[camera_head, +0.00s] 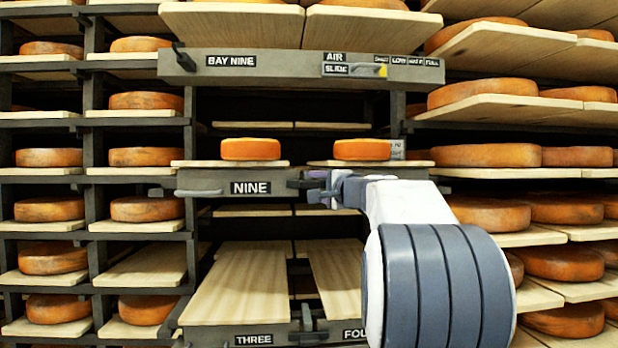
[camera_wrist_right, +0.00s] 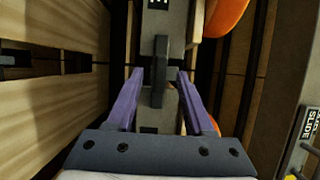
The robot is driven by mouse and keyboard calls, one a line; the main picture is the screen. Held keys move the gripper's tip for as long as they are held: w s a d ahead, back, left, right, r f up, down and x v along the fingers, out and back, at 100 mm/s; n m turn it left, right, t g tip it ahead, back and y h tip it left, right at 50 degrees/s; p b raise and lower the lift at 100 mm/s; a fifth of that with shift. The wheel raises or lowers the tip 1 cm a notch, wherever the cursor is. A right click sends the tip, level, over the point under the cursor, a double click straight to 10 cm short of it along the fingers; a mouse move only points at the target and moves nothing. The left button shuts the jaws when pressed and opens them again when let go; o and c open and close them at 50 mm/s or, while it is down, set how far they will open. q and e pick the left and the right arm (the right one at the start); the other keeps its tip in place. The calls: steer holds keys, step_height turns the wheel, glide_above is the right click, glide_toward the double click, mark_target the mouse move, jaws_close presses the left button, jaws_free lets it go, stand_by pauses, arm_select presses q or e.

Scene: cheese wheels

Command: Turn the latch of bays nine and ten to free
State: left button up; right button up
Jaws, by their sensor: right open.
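The dark latch (camera_head: 297,183) sits on the grey front rail, just right of the NINE label (camera_head: 250,188). In the right wrist view the latch (camera_wrist_right: 160,60) is a dark bar lying lengthwise along the rail. My right gripper (camera_head: 320,188) is at the rail and hides part of the latch in the head view. In the right wrist view its purple fingers (camera_wrist_right: 160,76) are open, one on each side of the bar, with visible gaps. The bay ten label is hidden behind my right arm. My left gripper is in neither view.
Orange cheese wheels stand on the boards of bay nine (camera_head: 250,149) and its right neighbour (camera_head: 362,149), just above the rail. Below, long boards (camera_head: 238,285) jut out over the THREE label (camera_head: 254,339). A BAY NINE sign panel (camera_head: 275,63) hangs above.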

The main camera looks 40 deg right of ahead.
mark_target(309, 184)
steer(key=shift+w+d+p, duration=0.2)
steer(key=shift+w+p, duration=0.15)
steer(key=shift+w, duration=1)
jaws_close()
